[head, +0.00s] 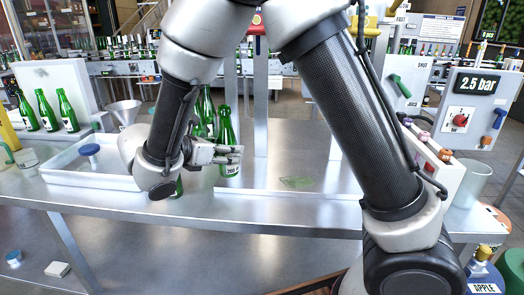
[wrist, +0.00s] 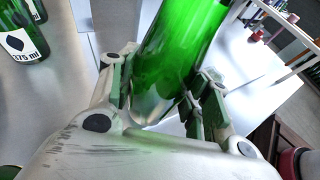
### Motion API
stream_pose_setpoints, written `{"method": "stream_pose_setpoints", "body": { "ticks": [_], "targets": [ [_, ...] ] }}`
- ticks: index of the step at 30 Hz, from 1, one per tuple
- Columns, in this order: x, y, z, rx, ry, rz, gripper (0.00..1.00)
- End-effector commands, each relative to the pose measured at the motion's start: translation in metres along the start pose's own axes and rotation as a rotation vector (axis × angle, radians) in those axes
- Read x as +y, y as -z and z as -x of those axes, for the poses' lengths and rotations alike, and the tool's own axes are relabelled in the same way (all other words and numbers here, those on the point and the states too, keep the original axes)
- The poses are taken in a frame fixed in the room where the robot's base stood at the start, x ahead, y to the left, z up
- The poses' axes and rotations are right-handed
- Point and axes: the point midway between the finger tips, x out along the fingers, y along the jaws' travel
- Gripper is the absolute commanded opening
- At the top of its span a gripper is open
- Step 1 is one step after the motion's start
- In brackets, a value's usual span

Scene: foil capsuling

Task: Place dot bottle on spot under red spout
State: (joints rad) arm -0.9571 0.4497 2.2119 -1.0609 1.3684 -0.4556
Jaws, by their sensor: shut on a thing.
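My gripper (head: 222,154) is shut on a green glass bottle (head: 226,133), held upright over the bench in the head view. In the wrist view the same bottle (wrist: 172,55) stands between the two fingers (wrist: 160,103). Its label shows only partly in the head view, and I cannot read its mark. A red spout (head: 257,22) hangs at the top centre, partly behind my arm.
Other green bottles (head: 207,108) stand close behind the held one. A bottle marked 375 ml (wrist: 20,38) is left in the wrist view. A white tray (head: 75,178) with a blue-topped item is at left. A control box (head: 478,105) stands right. The front bench is clear.

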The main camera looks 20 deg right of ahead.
Motion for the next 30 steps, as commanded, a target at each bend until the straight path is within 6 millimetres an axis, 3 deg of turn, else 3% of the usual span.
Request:
{"method": "stream_pose_setpoints", "body": {
  "ticks": [6, 12, 20, 26, 30],
  "targets": [
    [-0.002, -0.028, -0.062, -0.001, 0.007, -0.003, 0.18],
    [-0.001, -0.045, -0.103, -0.001, 0.003, -0.001, 0.18],
    [-0.001, -0.054, -0.123, 0.0, 0.002, -0.001, 0.18],
    [0.0, -0.025, -0.136, -0.001, 0.001, 0.005, 0.18],
    [0.0, -0.021, -0.138, -0.001, -0.001, 0.001, 0.18]
  ]
}}
